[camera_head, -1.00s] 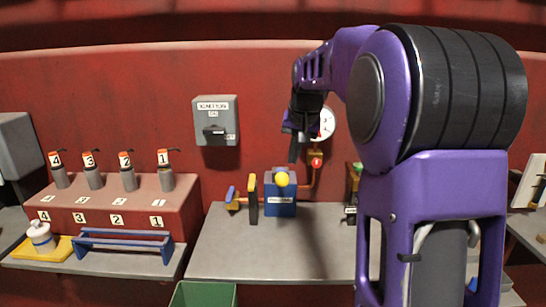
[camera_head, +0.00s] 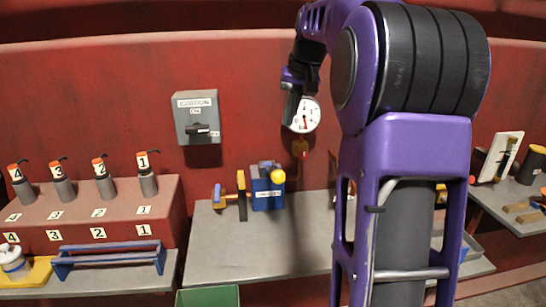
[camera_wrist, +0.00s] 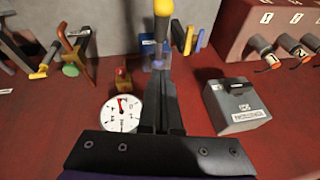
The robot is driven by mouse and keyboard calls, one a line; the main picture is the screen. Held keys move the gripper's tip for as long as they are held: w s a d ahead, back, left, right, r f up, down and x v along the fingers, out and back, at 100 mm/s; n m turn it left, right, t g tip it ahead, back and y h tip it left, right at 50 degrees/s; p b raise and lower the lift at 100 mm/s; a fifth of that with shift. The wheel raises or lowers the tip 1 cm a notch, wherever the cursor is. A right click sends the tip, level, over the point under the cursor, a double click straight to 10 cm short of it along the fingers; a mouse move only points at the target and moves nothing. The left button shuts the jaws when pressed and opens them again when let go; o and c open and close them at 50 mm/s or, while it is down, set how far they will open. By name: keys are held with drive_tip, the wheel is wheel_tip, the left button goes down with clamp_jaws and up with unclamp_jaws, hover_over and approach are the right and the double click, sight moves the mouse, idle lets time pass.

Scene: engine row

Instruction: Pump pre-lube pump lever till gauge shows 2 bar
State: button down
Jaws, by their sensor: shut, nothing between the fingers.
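The pre-lube pump is a blue box (camera_head: 266,196) on the grey bench, with a yellow ball knob (camera_head: 278,176) at its top. In the wrist view the knob (camera_wrist: 163,7) is at the top edge, beyond my fingertips. The round white gauge (camera_head: 304,115) is on the red wall above the pump. Its red needle points roughly downward in the head view; the scale is too small to read. The gauge (camera_wrist: 122,114) also shows beside my fingers in the wrist view. My gripper (camera_head: 290,118) is shut and empty, above the pump and apart from the knob.
A grey ignition switch box (camera_head: 197,117) is on the wall left of the gauge. A red block (camera_head: 120,215) with numbered injectors is further left. A green bin (camera_head: 208,296) is in front of the bench.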

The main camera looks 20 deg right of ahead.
drive_tip(key=shift+f, duration=0.1)
hover_over(272, 171)
drive_tip(key=w+d, duration=0.2)
drive_tip(key=d, duration=0.1)
wheel_tip(272, 171, down, 9)
drive_tip(key=shift+s+d+f+b, duration=0.1)
drive_tip(key=shift+s+f+b, duration=0.1)
drive_tip(key=shift+b, duration=0.25)
drive_tip(key=shift+s+a+f, duration=0.2)
drive_tip(key=shift+f, duration=0.35)
drive_tip(key=shift+s+a+f, duration=0.15)
drive_tip(key=shift+s+f, duration=0.05)
drive_tip(key=shift+f, duration=0.3)
drive_tip(key=shift+s+a+f, duration=0.25)
drive_tip(key=shift+f, duration=0.3)
drive_tip(key=shift+f+b, duration=0.2)
drive_tip(key=shift+b, duration=0.2)
